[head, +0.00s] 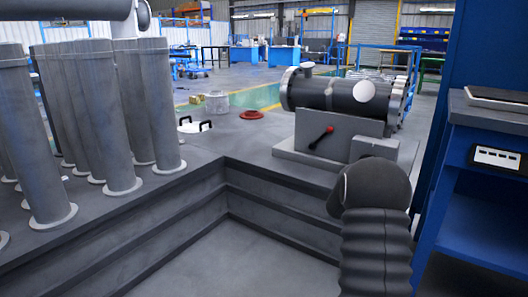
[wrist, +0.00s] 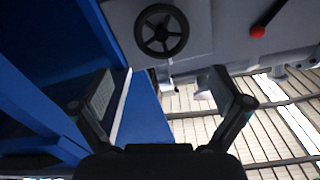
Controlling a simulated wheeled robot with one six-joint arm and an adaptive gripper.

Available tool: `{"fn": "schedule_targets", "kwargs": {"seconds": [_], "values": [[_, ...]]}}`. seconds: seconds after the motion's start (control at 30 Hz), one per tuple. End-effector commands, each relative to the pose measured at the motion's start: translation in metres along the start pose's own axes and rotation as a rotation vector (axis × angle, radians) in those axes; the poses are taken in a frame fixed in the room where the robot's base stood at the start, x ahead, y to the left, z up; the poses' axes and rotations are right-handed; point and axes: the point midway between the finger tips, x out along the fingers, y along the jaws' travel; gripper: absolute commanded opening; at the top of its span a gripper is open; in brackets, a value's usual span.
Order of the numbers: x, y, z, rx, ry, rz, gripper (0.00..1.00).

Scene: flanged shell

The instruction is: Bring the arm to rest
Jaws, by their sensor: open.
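My gripper (wrist: 162,80) shows in the wrist view with its two fingers wide apart and nothing between them. Beyond the fingers are a grey machine face with a black handwheel (wrist: 161,30) and a blue panel (wrist: 60,85). In the head view I cannot make out the gripper. The dark flanged shell (head: 322,93) lies level on a grey fixture (head: 345,128) with a red-knobbed lever (head: 321,137). A red knob (wrist: 258,32) also shows at the upper right of the wrist view.
Several upright grey cylinders (head: 155,105) stand at the left on the grey bench (head: 240,152). A blue cabinet (head: 455,165) stands close on the right. Open floor shows behind the bench.

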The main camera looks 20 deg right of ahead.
Motion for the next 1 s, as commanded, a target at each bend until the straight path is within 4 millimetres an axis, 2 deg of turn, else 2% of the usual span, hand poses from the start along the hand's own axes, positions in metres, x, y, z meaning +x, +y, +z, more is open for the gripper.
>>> {"fn": "schedule_targets", "kwargs": {"seconds": [0.07,0.17,0.27,0.33,0.4,0.47,0.5,0.57,0.6,0.67,0.8,1.0], "values": [[0.000,-0.001,0.003,0.006,-0.014,-0.003,1.00],[-0.001,-0.004,0.019,0.012,-0.086,-0.020,1.00],[-0.011,-0.009,0.058,-0.001,-0.237,-0.058,1.00],[-0.029,-0.008,0.097,-0.025,-0.386,-0.085,1.00],[-0.053,-0.008,0.121,-0.047,-0.522,-0.114,1.00],[-0.079,-0.011,0.130,-0.070,-0.631,-0.142,1.00],[-0.098,-0.013,0.133,-0.086,-0.702,-0.163,1.00],[-0.130,-0.018,0.131,-0.114,-0.801,-0.193,1.00],[-0.153,-0.021,0.128,-0.136,-0.866,-0.215,1.00],[-0.188,-0.024,0.120,-0.170,-0.953,-0.243,1.00],[-0.262,-0.025,0.095,-0.250,-1.109,-0.296,1.00],[-0.356,-0.015,0.050,-0.371,-1.263,-0.352,1.00]]}}
